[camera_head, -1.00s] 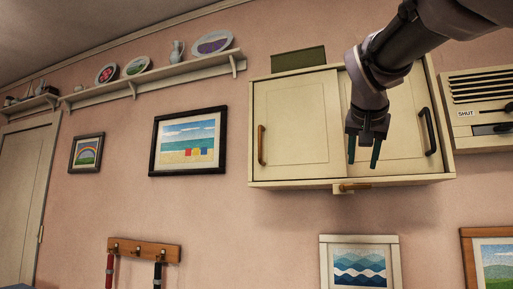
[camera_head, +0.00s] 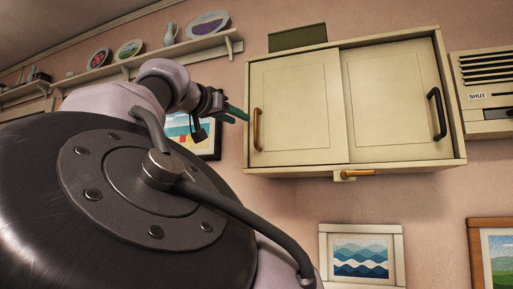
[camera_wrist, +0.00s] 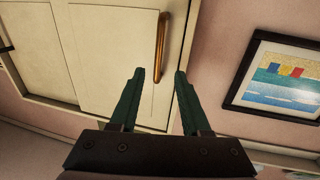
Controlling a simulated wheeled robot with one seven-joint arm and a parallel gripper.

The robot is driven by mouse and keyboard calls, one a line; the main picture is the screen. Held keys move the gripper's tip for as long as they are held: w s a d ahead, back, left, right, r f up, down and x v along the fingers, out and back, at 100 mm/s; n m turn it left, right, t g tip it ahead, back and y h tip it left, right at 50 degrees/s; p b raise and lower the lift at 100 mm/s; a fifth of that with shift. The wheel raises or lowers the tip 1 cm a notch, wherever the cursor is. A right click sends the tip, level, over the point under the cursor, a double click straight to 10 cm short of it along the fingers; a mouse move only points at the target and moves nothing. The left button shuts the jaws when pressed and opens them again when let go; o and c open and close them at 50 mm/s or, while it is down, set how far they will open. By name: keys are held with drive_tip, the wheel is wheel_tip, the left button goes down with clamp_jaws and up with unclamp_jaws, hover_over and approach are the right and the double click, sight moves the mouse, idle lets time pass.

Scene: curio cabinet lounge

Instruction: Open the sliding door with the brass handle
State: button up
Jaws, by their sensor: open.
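A cream wall cabinet (camera_head: 463,150) has two sliding doors. The left door (camera_head: 303,100) carries an upright brass handle (camera_head: 257,130) near its left edge. The right door (camera_head: 392,95) carries a black handle (camera_head: 437,114). Both doors look closed. My gripper (camera_head: 240,115) is open and empty, just left of the brass handle and near its upper end. In the wrist view the brass handle (camera_wrist: 162,45) lies beyond the spread green fingertips, in line with the gap between them. The fingers do not visibly touch it.
A small brass-coloured pull (camera_head: 357,173) sits under the cabinet. A vent panel (camera_head: 485,85) marked SHUT is to the right. A framed beach picture (camera_wrist: 289,75) hangs left of the cabinet, partly behind my arm. A plate shelf (camera_head: 150,62) runs above it.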

sight(255, 125)
drive_tip(key=x, duration=1)
drive_tip(key=shift+d, duration=0.25)
clamp_jaws()
drive_tip(key=shift+r, duration=0.1)
idle(0.8)
